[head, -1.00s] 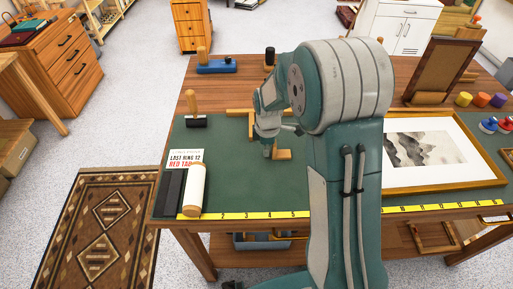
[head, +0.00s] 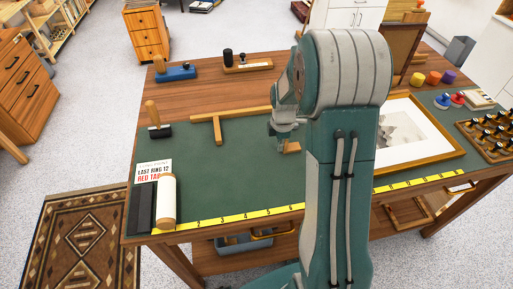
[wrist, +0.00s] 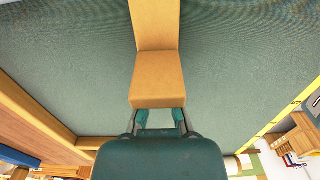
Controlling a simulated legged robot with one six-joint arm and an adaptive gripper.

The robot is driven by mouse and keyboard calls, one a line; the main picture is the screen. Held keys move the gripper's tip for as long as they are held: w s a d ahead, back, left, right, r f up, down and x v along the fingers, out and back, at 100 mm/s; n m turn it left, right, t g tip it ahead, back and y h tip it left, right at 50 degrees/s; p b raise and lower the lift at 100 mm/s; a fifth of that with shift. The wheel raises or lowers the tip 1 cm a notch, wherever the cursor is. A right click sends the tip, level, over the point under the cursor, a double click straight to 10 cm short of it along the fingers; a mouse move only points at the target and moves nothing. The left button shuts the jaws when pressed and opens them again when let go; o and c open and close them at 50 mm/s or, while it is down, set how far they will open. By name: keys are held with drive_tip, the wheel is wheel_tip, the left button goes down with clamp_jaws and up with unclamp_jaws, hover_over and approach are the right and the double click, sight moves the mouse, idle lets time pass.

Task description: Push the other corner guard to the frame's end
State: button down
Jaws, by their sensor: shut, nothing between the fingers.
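A light wooden block (wrist: 158,80) sits at the end of a narrower wooden strip (wrist: 156,25) in the wrist view, and looks like the corner guard on a frame piece. My gripper (wrist: 159,119) is shut and empty, right at the block's near face; contact cannot be told. In the head view my gripper (head: 284,138) is mostly behind my arm, and a small part of a wooden piece (head: 292,147) shows beside it on the green mat. The framed print (head: 420,165) lies to the right, partly hidden by my arm.
A T-shaped wooden piece (head: 217,130) lies left of my gripper. A yellow measuring tape (head: 235,217) runs along the mat's front edge. The left middle of the mat (head: 220,175) is clear.

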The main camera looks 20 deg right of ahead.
sight(292, 146)
drive_tip(key=d, duration=0.2)
drive_tip(key=s+d, duration=0.1)
drive_tip(key=d, duration=0.5)
drive_tip(key=shift+s, duration=0.3)
drive_tip(key=shift+a, duration=0.2)
drive_tip(key=shift+w+a, duration=0.15)
drive_tip(key=shift+a, duration=0.2)
drive_tip(key=a, duration=0.3)
drive_tip(key=shift+w+f, duration=0.1)
drive_tip(key=shift+w, duration=0.25)
wheel_tip(292, 146, up, 10)
